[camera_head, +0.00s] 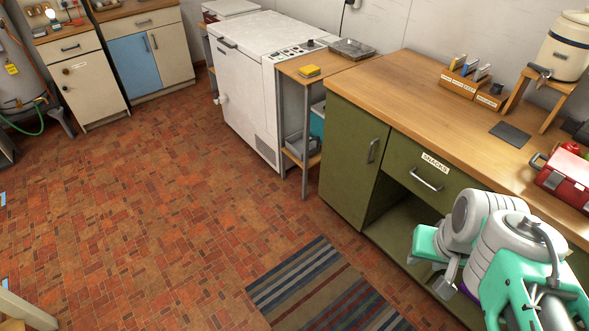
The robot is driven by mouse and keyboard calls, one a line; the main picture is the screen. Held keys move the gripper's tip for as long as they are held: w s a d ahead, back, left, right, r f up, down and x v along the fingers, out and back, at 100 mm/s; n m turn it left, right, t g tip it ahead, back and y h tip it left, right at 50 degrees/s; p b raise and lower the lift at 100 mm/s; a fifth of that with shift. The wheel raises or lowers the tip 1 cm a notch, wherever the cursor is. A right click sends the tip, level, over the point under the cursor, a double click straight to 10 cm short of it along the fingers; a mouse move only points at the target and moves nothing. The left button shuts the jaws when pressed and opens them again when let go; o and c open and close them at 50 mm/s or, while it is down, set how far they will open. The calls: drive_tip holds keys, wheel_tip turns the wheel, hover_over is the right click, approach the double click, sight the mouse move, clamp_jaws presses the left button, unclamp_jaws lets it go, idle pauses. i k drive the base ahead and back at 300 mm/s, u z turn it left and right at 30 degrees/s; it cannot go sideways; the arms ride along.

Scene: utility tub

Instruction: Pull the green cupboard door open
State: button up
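The green cupboard door (350,155) is at the left end of the long wooden-topped counter. It looks shut, flush with the cabinet front. Its grey bar handle (373,150) stands upright near the door's upper right edge. My gripper (438,268) is at the lower right, in front of the cabinet and to the right of the door, well apart from the handle. My own arm hides part of it, and its fingertips are not clear, so I cannot tell whether it is open or shut.
A striped rug (325,290) lies on the brick floor (180,210). A narrow metal-legged stand (305,130) and white chest appliance (250,85) stand left of the cupboard.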

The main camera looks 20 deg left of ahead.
sight(355, 142)
drive_tip(key=u, duration=0.4)
drive_tip(key=k, duration=0.65)
drive_tip(key=u, duration=0.15)
drive_tip(key=i, duration=0.75)
drive_tip(key=u, duration=1)
drive_tip(key=i, duration=0.45)
drive_tip(key=u, duration=0.55)
